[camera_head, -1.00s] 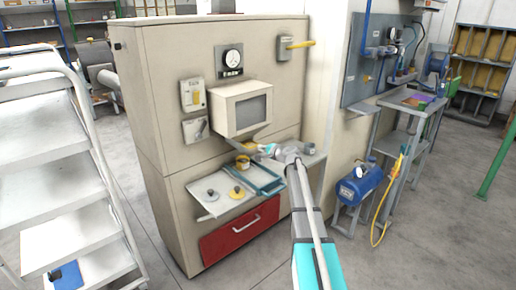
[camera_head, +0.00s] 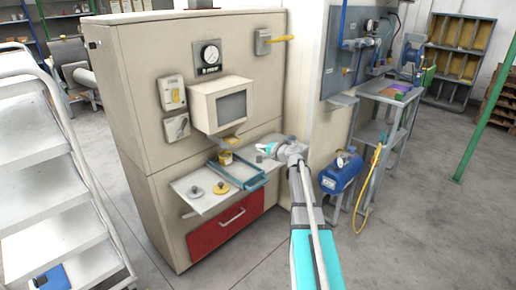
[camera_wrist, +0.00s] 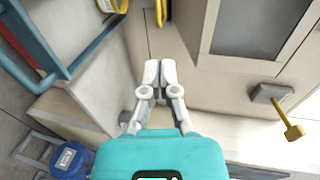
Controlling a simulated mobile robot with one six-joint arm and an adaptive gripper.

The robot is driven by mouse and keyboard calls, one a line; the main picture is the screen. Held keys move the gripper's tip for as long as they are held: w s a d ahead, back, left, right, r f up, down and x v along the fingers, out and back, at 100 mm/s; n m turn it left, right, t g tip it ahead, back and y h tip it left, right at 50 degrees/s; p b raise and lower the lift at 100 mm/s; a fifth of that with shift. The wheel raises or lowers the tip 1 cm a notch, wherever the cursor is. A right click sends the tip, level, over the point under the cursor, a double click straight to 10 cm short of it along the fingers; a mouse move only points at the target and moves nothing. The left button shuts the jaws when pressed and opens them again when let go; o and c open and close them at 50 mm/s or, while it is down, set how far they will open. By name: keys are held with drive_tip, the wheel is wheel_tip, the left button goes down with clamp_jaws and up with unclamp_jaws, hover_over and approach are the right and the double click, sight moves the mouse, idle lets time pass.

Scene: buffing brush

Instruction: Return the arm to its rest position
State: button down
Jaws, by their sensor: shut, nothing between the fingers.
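My gripper (camera_head: 266,148) is at the end of my arm, in front of the cabinet's shelf and to the right of the yellow cup, in the head view. In the wrist view its two grey fingers (camera_wrist: 160,70) are together with nothing between them. The fingers point toward the cabinet face below the screen, apart from anything I can make out. My arm reaches up from the bottom of the head view, bent at the wrist.
The beige cabinet (camera_head: 140,120) carries a screen (camera_head: 231,106), a red drawer (camera_head: 226,231) and a shelf with a blue tray (camera_head: 246,174), yellow cup (camera_head: 226,158) and two discs. A blue tank (camera_head: 340,172) stands right. White steps (camera_head: 40,180) stand left. Floor lies open at right.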

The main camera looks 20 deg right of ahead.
idle(0.3)
drive_tip(key=s+a+f+n+g, duration=0.3)
drive_tip(key=s+a, duration=0.1)
drive_tip(key=a, duration=0.3)
drive_tip(key=s+a+f+n+g+y, duration=0.1)
drive_tip(key=s+a+f+n+g, duration=0.1)
drive_tip(key=s+a+f+n, duration=0.3)
drive_tip(key=s+a+f+n+g, duration=0.1)
drive_tip(key=s+a+g, duration=0.25)
drive_tip(key=a, duration=0.45)
drive_tip(key=s+a+f+n+g+h, duration=0.3)
drive_tip(key=s, duration=0.6)
drive_tip(key=s+a+f+n+g+h, duration=0.2)
drive_tip(key=s+a+g, duration=0.1)
drive_tip(key=s, duration=0.6)
wheel_tip(320, 180, up, 14)
drive_tip(key=p, duration=1.4)
drive_tip(key=shift+s+d+r+h+p, duration=0.15)
drive_tip(key=shift+h+p, duration=0.2)
drive_tip(key=shift+h, duration=0.05)
